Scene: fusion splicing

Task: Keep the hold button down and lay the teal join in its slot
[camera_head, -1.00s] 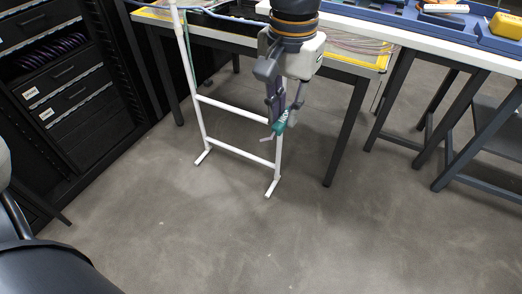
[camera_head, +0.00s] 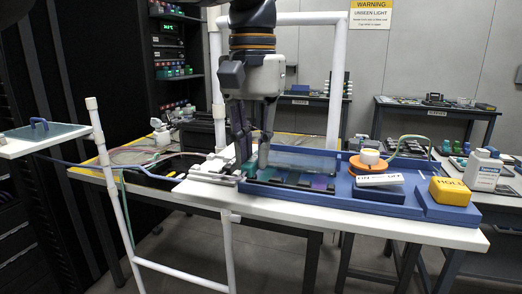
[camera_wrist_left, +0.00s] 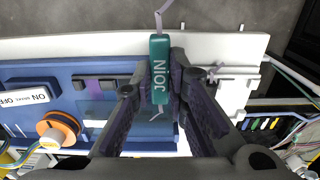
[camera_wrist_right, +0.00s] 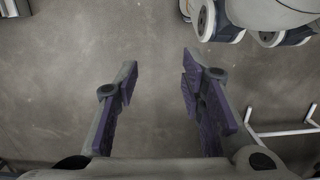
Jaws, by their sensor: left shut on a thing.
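My left gripper (camera_head: 251,160) is shut on the teal join (camera_wrist_left: 159,70), a small block lettered JOIN with a pale fibre tail at each end. In the head view it hangs over the left end of the blue tray (camera_head: 340,199), and the join is mostly hidden by the fingers. Dark slot bars (camera_head: 285,178) lie in the tray, with purple patches between them. I cannot tell whether the join touches the tray. The yellow HOLD button (camera_head: 450,191) stands at the tray's right end with nothing on it. My right gripper (camera_wrist_right: 165,90) is open and empty above bare floor.
A white ON/OFF block (camera_head: 379,181) and an orange spool (camera_head: 370,163) stand between the slots and the HOLD button. A white bottle (camera_head: 484,170) is at the far right. A white pipe frame (camera_head: 112,185) rises in front of the table at the left.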

